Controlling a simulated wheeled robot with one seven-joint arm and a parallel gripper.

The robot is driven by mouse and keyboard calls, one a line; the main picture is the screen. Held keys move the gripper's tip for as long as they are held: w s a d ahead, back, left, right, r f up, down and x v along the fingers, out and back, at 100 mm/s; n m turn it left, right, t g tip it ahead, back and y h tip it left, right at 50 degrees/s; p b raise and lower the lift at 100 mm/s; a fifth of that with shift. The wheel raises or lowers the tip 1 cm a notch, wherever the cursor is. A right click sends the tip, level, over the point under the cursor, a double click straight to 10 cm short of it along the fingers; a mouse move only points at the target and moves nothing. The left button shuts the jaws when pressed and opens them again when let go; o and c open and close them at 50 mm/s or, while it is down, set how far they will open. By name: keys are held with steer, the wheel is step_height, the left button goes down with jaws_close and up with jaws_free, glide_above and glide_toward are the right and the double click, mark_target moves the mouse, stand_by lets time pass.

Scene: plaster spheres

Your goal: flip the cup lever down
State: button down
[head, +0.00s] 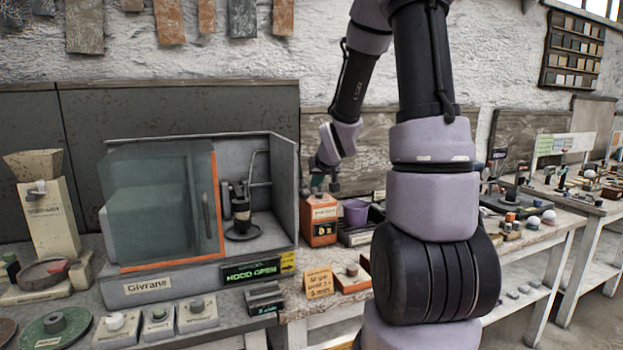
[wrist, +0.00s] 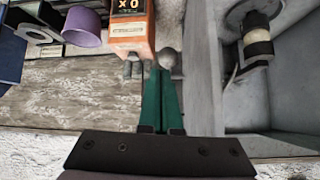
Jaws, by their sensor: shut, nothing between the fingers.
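An orange box (head: 319,229) with a small dark display stands on the bench right of the glass-fronted cabinet; it also shows in the wrist view (wrist: 131,32). A grey round knob (wrist: 167,57) shows beside the box; I cannot tell for sure whether it is the cup lever's end. My gripper (head: 317,184) is above the box. In the wrist view its green fingers (wrist: 163,72) are together and empty, with their tips at or just short of the knob; contact is unclear. A purple cup (head: 355,213) stands beside the box, also in the wrist view (wrist: 82,26).
The grey cabinet (head: 284,190) with an orange-edged glass door (head: 216,205) stands close to the left of the gripper. A dark cylindrical device (head: 241,212) is inside it. My arm hides part of the bench.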

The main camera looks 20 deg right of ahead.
steer(key=shift+s+a+f, duration=0.1)
steer(key=shift+s+f, duration=0.05)
steer(key=shift+s, duration=0.65)
steer(key=shift+s+f, duration=0.15)
steer(key=shift+s, duration=0.65)
steer(key=shift+r, duration=0.1)
steer(key=s+a+r+m+g+y, duration=0.1)
steer(key=s+a+r, duration=0.4)
steer(key=s+r, duration=0.4)
steer(key=s+a+r+m+g+y, duration=0.1)
steer(key=s+a+r, duration=0.3)
steer(key=s+r, duration=0.4)
steer(key=s+y, duration=0.1)
steer(key=s, duration=0.6)
steer(key=shift+s+a+r+g, duration=0.2)
steer(key=shift+a+r+g, duration=0.15)
steer(key=shift+g, duration=0.05)
